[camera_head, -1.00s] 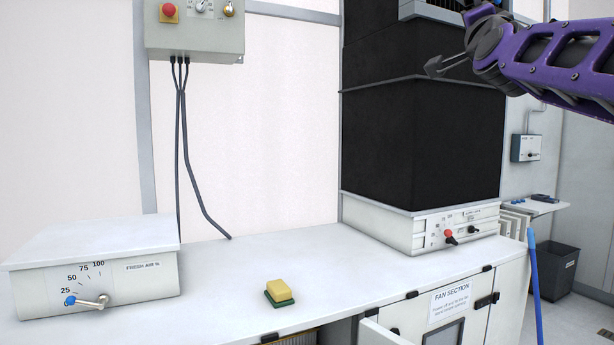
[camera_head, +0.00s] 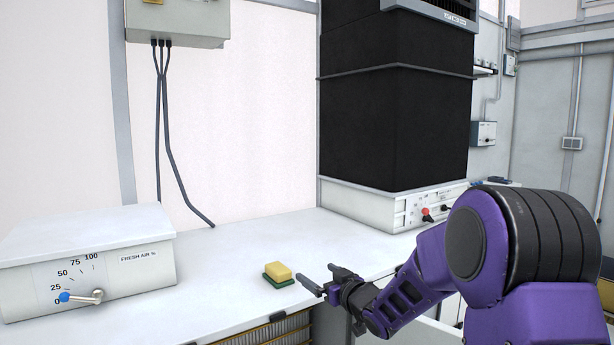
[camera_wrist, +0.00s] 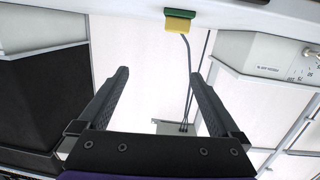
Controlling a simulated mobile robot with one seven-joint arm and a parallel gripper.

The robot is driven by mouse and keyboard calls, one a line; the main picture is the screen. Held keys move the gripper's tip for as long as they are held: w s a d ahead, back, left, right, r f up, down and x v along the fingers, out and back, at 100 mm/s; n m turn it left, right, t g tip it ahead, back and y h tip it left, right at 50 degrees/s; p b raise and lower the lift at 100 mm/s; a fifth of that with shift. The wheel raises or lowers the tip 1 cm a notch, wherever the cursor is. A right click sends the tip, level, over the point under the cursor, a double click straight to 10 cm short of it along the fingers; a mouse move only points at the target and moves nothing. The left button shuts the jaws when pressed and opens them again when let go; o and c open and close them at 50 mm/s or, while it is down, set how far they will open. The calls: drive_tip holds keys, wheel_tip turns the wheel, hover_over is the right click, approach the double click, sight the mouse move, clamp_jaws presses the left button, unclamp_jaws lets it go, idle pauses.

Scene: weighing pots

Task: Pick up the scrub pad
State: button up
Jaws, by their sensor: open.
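The scrub pad (camera_head: 279,273) is a yellow sponge block on a green base. It lies flat on the white counter (camera_head: 225,260), near its front edge. In the wrist view the scrub pad (camera_wrist: 180,20) appears at the top, beyond the fingertips and roughly between their lines, with the picture upside down. My gripper (camera_head: 328,279) is to the right of the pad in the head view, open and empty, its fingers pointing towards it. In the wrist view both fingers of my gripper (camera_wrist: 160,80) are spread wide. A gap shows between the fingertips and the pad.
A white fresh-air box (camera_head: 85,262) with a dial and lever stands left on the counter. A tall black duct unit (camera_head: 390,100) on a white base stands behind my arm. Cables (camera_head: 170,140) hang from a wall box. The counter around the pad is clear.

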wheel_tip(320, 180, down, 2)
drive_tip(key=s+a, duration=0.1)
drive_tip(key=s, duration=0.1)
drive_tip(key=g, duration=0.1)
approach(285, 274)
drive_tip(key=x, duration=0.6)
drive_tip(key=shift+w+a+f, duration=0.2)
drive_tip(key=shift+a, duration=0.15)
drive_tip(key=shift+x, duration=2.85)
drive_tip(key=shift+d+r, duration=0.1)
drive_tip(key=shift+r, duration=0.05)
drive_tip(key=c, duration=1.5)
